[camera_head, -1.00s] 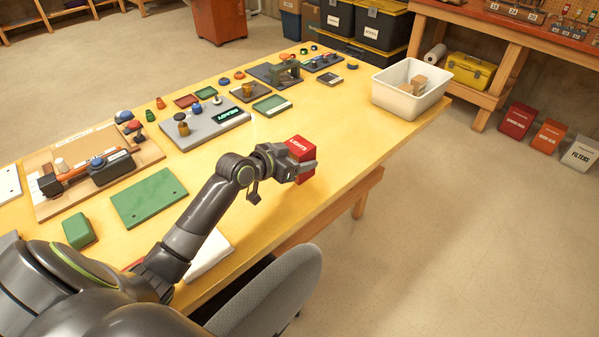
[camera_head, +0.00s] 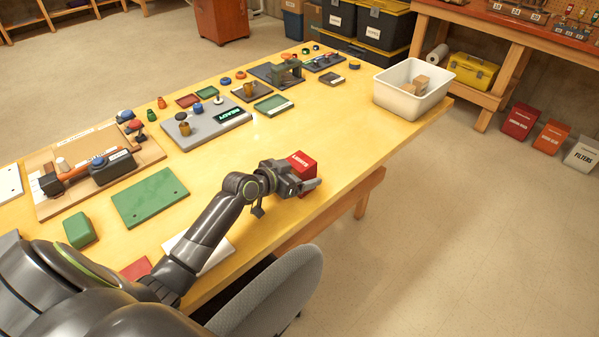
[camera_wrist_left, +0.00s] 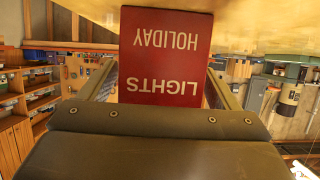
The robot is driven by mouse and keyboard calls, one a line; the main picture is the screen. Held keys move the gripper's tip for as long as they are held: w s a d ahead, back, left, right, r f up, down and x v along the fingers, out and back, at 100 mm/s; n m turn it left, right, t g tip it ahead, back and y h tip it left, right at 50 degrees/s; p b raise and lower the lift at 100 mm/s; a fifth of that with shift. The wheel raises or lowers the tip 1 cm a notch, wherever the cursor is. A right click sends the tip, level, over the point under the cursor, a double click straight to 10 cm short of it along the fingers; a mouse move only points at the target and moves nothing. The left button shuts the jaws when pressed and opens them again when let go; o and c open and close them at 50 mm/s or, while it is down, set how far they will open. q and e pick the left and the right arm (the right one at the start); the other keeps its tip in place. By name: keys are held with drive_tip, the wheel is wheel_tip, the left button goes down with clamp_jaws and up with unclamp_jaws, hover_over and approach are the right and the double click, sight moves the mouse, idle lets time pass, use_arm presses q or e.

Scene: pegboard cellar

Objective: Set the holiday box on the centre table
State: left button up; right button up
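The holiday box is a red box (camera_head: 302,161) with white lettering, at the near edge of the yellow-topped table (camera_head: 345,125). My left gripper (camera_head: 309,184) is around it and shut on it. In the left wrist view, the red box (camera_wrist_left: 166,55) fills the space between the two fingers, its "HOLIDAY LIGHTS" lettering upside down. The tabletop shows along the top of that view, close to the box. I cannot tell whether the box touches the table. My right gripper is out of view.
A white bin (camera_head: 411,88) with small tan blocks stands at the table's far right. A green plate (camera_head: 149,197), a grey panel (camera_head: 207,124) and several small parts cover the left and back. A grey chair (camera_head: 274,296) stands at the near edge. Tabletop between box and bin is clear.

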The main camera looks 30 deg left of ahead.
use_arm(q)
drive_tip(key=shift+r, duration=0.2)
drive_tip(key=shift+s+a, duration=0.15)
drive_tip(key=shift+s, duration=0.15)
drive_tip(key=v, duration=1.1)
drive_tip(key=shift+s+r, duration=0.1)
